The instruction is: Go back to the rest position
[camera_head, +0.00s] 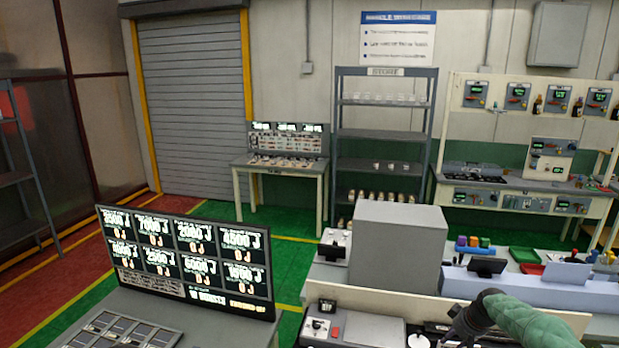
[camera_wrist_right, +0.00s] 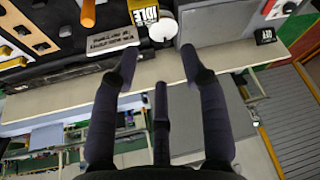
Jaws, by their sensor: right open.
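My right gripper (camera_head: 458,328) is at the bottom right of the head view, at the end of my green-sleeved arm, over the front of a bench. In the right wrist view its dark fingers (camera_wrist_right: 160,62) are spread apart with nothing between them. The bench edge (camera_wrist_right: 75,104) lies beyond the fingertips, with no clear contact. My left gripper is not in view. I cannot make out any trim clips.
A large grey box (camera_head: 397,245) stands on the bench, left of my right gripper. A display panel (camera_head: 187,258) with several readouts stands at lower left. Coloured blocks (camera_head: 472,242) and trays sit behind the gripper. Green floor (camera_head: 285,262) is open between the panel and the bench.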

